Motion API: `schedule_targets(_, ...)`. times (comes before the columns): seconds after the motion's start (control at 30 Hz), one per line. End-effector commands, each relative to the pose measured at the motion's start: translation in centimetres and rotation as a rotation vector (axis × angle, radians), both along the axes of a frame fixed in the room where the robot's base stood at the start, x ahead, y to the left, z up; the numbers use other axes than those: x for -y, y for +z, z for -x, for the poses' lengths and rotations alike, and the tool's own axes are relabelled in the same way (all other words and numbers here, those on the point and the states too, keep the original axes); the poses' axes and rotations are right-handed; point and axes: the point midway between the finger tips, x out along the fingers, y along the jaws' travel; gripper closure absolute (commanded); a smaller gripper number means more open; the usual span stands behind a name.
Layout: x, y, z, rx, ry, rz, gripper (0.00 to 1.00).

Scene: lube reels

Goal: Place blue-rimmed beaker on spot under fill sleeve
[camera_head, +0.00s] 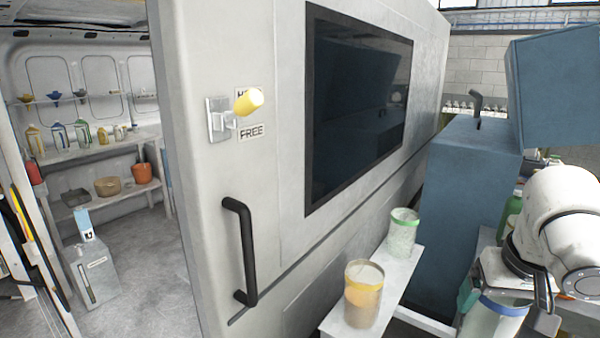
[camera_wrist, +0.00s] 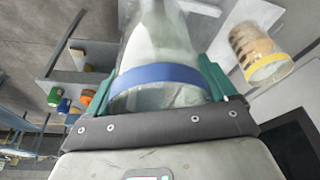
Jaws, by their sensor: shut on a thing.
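The blue-rimmed beaker (camera_head: 490,322) is clear glass with a blue band, at the lower right of the head view. In the wrist view the beaker (camera_wrist: 160,40) fills the upper middle, its blue band nearest the camera. My gripper (camera_head: 500,297) is shut on it; in the wrist view the green fingers of my gripper (camera_wrist: 162,85) press either side of the band. The beaker's lower end is cut off in the head view. I cannot make out a fill sleeve or the spot under it in either view.
A narrow white shelf (camera_head: 338,317) carries a yellow-rimmed beaker (camera_head: 363,300) with amber contents and a green-rimmed beaker (camera_head: 403,232). The yellow-rimmed beaker (camera_wrist: 255,55) is close right of the held one in the wrist view. A blue cabinet (camera_head: 465,200) stands behind; a white panel door (camera_head: 225,160) is left.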

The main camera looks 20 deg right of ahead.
Motion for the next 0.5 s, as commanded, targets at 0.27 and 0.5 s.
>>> schedule_targets(0.27, -1.4, -1.8, -0.3, -0.002, 0.033, -0.003, 0.47)
schedule_targets(0.5, -3.8, -5.1, -0.9, -0.002, 0.089, -0.004, 0.47)
